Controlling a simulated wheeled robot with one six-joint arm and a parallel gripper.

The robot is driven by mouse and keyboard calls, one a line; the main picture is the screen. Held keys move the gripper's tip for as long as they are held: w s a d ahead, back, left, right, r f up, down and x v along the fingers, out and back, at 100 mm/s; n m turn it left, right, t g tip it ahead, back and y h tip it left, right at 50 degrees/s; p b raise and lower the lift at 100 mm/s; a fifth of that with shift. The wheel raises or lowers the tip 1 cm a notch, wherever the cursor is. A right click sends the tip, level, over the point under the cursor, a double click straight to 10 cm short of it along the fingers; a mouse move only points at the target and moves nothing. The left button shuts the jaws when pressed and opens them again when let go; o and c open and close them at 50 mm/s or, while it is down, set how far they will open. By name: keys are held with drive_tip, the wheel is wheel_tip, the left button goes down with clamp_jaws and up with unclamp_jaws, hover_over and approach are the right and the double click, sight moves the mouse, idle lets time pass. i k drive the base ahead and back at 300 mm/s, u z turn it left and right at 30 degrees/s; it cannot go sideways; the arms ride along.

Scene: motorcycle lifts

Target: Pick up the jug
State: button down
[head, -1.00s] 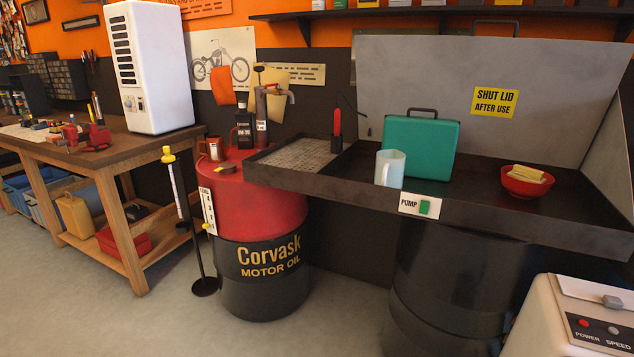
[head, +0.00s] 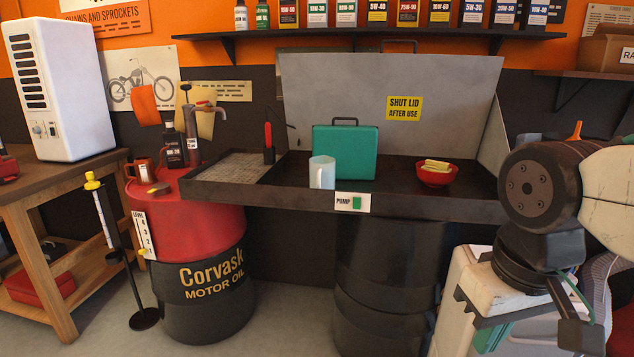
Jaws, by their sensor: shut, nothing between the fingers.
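A pale, whitish jug (head: 322,173) stands upright near the front edge of the dark metal sink tray (head: 240,198). Its handle is on the left side. A green case (head: 350,152) stands just behind it and to its right. My gripper (head: 574,325) is at the lower right, on my arm, well apart from the jug and to its right. Its fingers look shut and empty, partly cut off by the lower edge.
A red bowl (head: 436,174) with yellow blocks stands on the tray's right part. A red and black oil drum (head: 205,270) with a copper can (head: 140,168) is at left. The raised lid (head: 330,85) and bottle shelf (head: 360,35) are behind. Floor is clear between drums.

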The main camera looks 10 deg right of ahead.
sight(322, 168)
drive_tip(key=u, duration=0.6)
drive_tip(key=i, duration=1.15)
drive_tip(key=u, duration=0.45)
